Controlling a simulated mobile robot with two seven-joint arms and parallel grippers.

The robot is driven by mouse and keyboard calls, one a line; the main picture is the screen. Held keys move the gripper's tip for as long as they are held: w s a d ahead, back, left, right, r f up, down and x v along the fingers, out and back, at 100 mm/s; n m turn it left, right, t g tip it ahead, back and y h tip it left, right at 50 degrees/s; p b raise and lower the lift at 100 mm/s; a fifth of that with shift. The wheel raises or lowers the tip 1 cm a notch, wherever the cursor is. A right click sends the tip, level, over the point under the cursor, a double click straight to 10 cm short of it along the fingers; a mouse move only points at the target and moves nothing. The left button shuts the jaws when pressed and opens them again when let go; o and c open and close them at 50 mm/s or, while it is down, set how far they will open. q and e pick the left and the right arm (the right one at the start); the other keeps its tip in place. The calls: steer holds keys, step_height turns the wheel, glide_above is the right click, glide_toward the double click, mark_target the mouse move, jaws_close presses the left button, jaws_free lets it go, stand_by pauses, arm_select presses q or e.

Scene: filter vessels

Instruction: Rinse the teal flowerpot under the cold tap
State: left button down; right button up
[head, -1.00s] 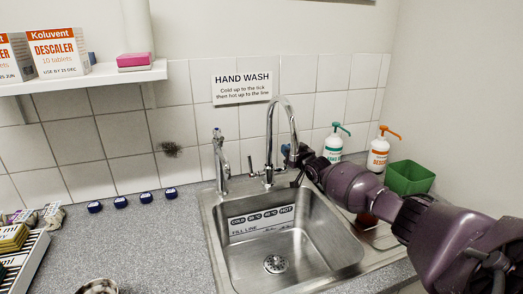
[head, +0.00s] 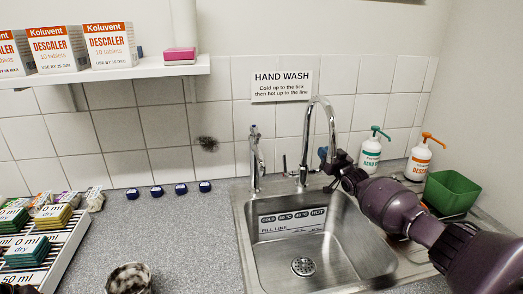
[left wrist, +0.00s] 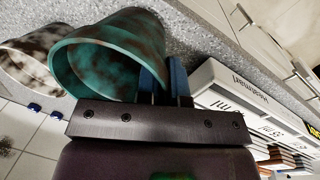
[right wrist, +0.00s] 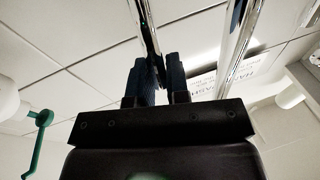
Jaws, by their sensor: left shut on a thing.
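The teal flowerpot (left wrist: 105,62) is stained with brown patches and shows only in the left wrist view, tilted with its mouth towards the left. My left gripper (left wrist: 165,78) is shut on its wall near the counter. In the head view neither this pot nor my left gripper shows. My right gripper (head: 328,160) is at the right side of the chrome gooseneck tap (head: 305,150) behind the sink (head: 243,225). In the right wrist view a thin chrome rod (right wrist: 147,35) runs down to between its fingers; whether they grip it is unclear. Which tap side is cold is not readable.
A speckled white-brown pot (head: 130,279) stands on the counter at the bottom. A rack (head: 70,245) of labelled bundles is at left. Several blue-topped caps (head: 181,190) line the wall. Two pump bottles (head: 418,160) and a green tub (head: 452,193) stand right of the sink.

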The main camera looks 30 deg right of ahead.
steer(key=o, duration=0.3)
steer(key=shift+o, duration=0.2)
